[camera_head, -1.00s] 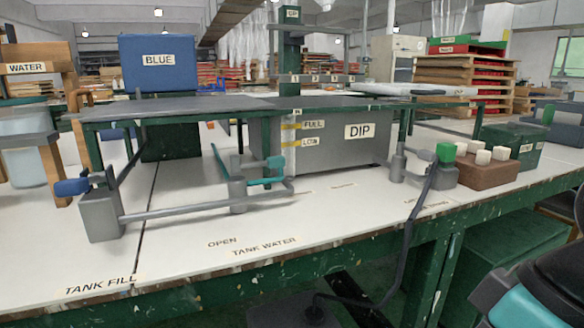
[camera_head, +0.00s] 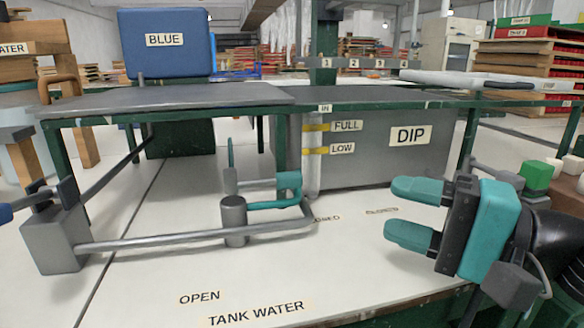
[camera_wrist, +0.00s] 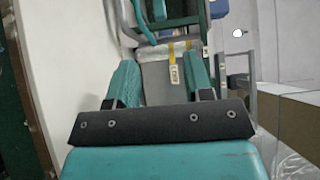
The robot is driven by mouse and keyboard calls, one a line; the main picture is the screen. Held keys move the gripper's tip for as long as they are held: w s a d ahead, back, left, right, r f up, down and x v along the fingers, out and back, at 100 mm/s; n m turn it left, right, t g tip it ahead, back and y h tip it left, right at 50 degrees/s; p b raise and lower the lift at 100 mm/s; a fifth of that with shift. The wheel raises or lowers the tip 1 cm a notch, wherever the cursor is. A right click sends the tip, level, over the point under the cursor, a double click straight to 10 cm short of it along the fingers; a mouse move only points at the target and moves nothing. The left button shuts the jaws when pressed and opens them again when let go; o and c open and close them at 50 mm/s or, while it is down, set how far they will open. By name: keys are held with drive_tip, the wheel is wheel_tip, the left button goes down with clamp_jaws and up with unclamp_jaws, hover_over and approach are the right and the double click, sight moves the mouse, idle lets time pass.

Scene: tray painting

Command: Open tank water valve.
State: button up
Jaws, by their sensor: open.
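The tank water valve (camera_head: 233,220) is a grey upright body on a metal pipe, in the middle of the table in the head view. Its teal handle (camera_head: 287,190) sticks out to the right of the body. The labels OPEN (camera_head: 199,298) and TANK WATER (camera_head: 256,313) lie on the white tabletop in front of it. My gripper (camera_head: 391,211) is right of the valve, apart from it, with its teal fingers pointing left. The fingers are spread and empty. The wrist view also shows the spread fingers (camera_wrist: 161,65), with teal parts beyond them that I cannot identify surely.
A grey block with a blue handle (camera_head: 55,240) stands at the left pipe end. A blue BLUE tank (camera_head: 165,42) is above. White tabletop lies clear between gripper and valve.

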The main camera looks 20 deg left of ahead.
sight(298, 183)
drive_tip(key=p+x, duration=0.1)
drive_tip(key=x, duration=1.4)
drive_tip(key=shift+a, duration=0.3)
drive_tip(key=shift+c, duration=0.2)
clamp_jaws()
drive_tip(key=shift+p, duration=0.3)
